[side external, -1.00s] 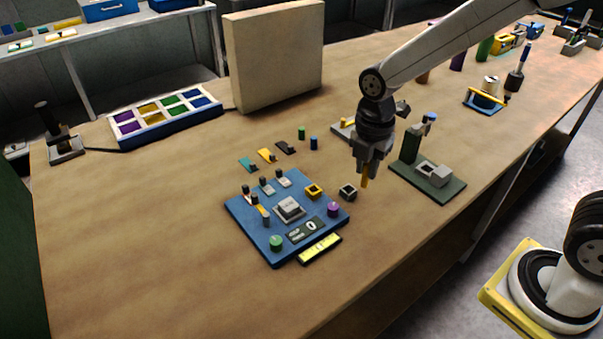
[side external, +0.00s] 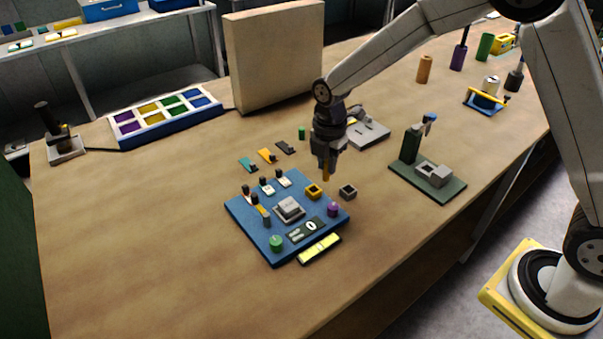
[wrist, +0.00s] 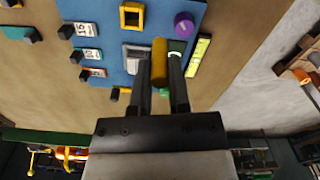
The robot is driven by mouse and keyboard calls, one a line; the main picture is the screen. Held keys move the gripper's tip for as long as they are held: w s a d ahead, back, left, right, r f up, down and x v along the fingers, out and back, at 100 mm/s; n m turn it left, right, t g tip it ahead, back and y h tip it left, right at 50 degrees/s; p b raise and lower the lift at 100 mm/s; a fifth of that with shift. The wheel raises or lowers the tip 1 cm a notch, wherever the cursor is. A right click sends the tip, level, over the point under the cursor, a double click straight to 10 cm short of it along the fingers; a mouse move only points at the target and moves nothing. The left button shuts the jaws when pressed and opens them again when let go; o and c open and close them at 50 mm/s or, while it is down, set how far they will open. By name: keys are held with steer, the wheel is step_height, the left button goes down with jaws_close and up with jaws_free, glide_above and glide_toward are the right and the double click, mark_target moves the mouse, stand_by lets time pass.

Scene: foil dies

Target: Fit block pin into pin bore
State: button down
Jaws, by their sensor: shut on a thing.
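My gripper (side external: 325,164) is shut on a yellow-orange pin (side external: 326,173), which points down above the table. In the wrist view the pin (wrist: 159,62) stands between the two fingers. In the side view the pin's tip appears just behind a yellow square socket (side external: 313,191) at the back right of the blue board (side external: 248,228), apart from it. The yellow socket also shows in the wrist view (wrist: 131,15), with an open middle. A small grey square socket (side external: 348,191) lies on the table right of the board. I cannot tell which opening is the pin bore.
The board carries a grey block (side external: 289,207), a purple knob (side external: 333,210), a green knob (side external: 276,242) and several switches. A green fixture (side external: 430,180) stands to the right. Small teal, orange and black parts lie behind the board. The table's front left is clear.

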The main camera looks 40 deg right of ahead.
steer(key=shift+w+a+f, duration=0.2)
steer(key=shift+w+f, duration=1.5)
steer(key=shift+f, duration=0.3)
steer(key=shift+w+f, duration=0.15)
steer(key=shift+f, duration=0.1)
steer(key=shift+w+f, duration=0.1)
steer(key=shift+f, duration=1.45)
steer(key=shift+f, duration=0.15)
steer(key=c, duration=0.6)
jaws_free()
step_height(320, 180, up, 12)
steer(key=shift+r, duration=0.15)
